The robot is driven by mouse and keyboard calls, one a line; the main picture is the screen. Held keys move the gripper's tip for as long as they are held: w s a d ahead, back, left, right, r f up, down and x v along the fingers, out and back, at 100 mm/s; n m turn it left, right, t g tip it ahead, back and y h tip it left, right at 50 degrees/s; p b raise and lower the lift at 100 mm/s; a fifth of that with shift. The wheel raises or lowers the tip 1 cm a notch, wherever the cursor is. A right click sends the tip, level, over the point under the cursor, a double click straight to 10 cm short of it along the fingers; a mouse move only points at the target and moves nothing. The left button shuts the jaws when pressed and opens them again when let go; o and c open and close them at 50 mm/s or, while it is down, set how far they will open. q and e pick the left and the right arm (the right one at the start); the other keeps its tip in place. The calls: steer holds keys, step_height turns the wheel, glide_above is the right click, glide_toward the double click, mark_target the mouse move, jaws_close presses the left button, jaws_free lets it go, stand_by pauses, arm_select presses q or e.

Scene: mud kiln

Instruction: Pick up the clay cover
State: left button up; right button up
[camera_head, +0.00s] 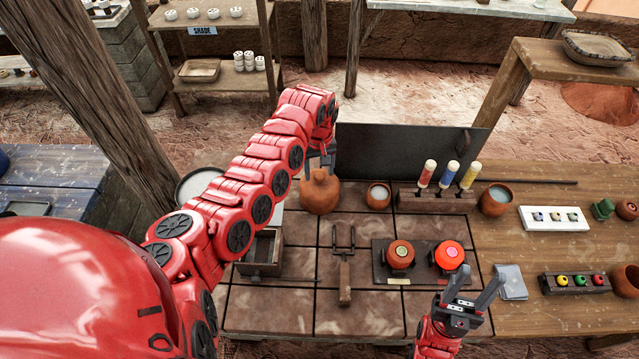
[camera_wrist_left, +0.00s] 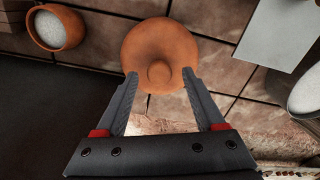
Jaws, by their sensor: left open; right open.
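The clay cover (camera_wrist_left: 160,52) is a round orange-brown lid with a knob in its middle. In the head view it shows as a rounded clay shape (camera_head: 320,194) on the tiled table top, partly behind my left gripper. My left gripper (camera_head: 318,163) is open at its far side, pointing down. In the left wrist view the gripper (camera_wrist_left: 158,80) has its two fingers spread, with the tips near the cover's lower edge on either side of the knob. Whether they touch it I cannot tell. My right gripper (camera_head: 470,290) is open and empty at the table's front right.
A small clay bowl (camera_head: 377,195) stands close right of the cover. A dark upright panel (camera_head: 400,150) stands behind.

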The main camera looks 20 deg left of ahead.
arm_select(q)
steer(key=shift+f, duration=0.9)
jaws_close()
